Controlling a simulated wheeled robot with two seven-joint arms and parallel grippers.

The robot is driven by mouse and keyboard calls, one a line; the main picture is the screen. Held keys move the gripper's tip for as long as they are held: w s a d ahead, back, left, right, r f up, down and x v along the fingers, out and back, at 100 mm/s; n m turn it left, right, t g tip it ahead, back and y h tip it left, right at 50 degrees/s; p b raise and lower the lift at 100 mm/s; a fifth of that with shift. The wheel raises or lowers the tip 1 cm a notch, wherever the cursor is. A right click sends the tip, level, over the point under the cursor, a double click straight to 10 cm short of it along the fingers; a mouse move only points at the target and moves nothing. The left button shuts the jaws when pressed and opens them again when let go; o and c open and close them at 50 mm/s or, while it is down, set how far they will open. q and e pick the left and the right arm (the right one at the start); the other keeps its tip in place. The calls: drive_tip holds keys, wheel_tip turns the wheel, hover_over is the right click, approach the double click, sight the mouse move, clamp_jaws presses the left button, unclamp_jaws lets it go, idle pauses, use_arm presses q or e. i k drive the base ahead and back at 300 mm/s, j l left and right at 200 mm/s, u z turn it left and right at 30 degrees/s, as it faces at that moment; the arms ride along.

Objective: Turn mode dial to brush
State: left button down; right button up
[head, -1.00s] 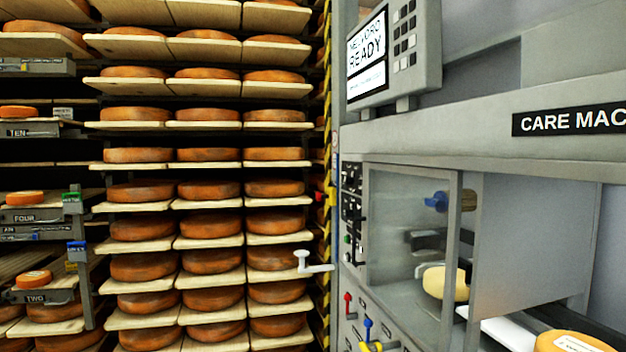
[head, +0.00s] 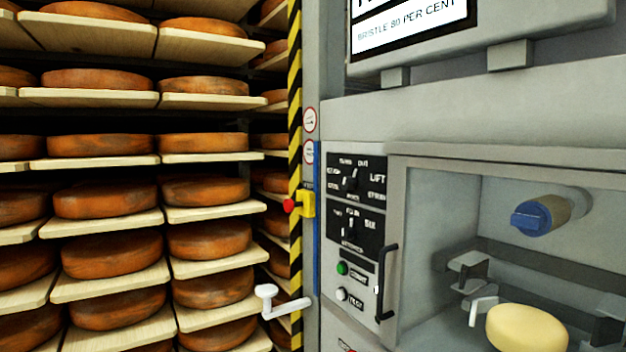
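The care machine's control panel (head: 356,240) is at the centre of the head view. Its upper black plate carries a dial (head: 350,182) with a pale pointer and small labels around it; "LIFT" is printed to its right. A second dial (head: 349,229) sits on the black plate below. The labels are too small to read surely, so I cannot tell which dial is the mode dial or where it points. Neither of my grippers is in view.
A green button (head: 342,268) and a white button (head: 341,293) sit below the dials. A black door handle (head: 386,283) stands out to their right. A white crank (head: 281,301) and a red emergency button (head: 289,206) project at left. A cheese wheel (head: 527,329) is inside the machine.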

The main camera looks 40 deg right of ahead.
sight(346, 183)
drive_tip(key=i+z, duration=0.4)
drive_tip(key=i+j+z, duration=0.25)
drive_tip(key=i+z, duration=0.15)
drive_tip(key=i+j+z, duration=0.4)
drive_tip(key=k+l, duration=0.05)
drive_tip(key=l, duration=0.05)
